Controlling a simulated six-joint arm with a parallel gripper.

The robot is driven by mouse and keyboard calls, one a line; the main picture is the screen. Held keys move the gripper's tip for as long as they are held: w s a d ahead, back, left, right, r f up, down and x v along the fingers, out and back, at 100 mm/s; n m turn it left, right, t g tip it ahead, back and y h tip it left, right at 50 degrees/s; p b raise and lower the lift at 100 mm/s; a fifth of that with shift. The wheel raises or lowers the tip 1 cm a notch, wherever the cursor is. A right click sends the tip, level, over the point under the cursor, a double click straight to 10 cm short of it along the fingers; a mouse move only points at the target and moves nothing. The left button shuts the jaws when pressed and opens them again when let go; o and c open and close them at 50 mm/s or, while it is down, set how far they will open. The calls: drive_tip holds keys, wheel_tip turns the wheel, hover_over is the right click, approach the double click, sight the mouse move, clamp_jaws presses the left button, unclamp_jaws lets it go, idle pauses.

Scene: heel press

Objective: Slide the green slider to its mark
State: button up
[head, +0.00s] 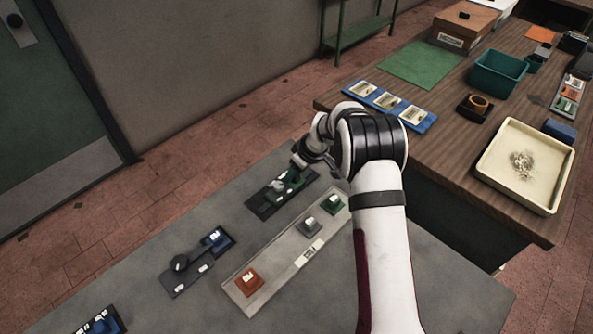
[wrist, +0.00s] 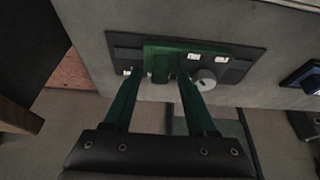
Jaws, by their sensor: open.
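The green slider (wrist: 172,55) sits on a dark track plate (wrist: 120,55) in the wrist view. A round pale grey knob (wrist: 205,79) and small white marks (wrist: 222,59) are on the plate to its right; I cannot tell which is the slider's mark. In the head view the dark plate (head: 263,204) lies on the grey table, with the slider (head: 293,179) partly under my gripper. My gripper (wrist: 156,78) is open, its two green fingers apart, the tips at the slider's near side. Whether they touch it I cannot tell.
A pale plate (head: 240,296) beside the track carries orange (head: 248,281), grey (head: 308,227) and green (head: 331,203) blocks. A dark unit (head: 186,276) with a black knob and blue block stands left. A wooden bench (head: 450,133) with a cream tray (head: 487,172) is at right.

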clamp_jaws()
idle(1.3)
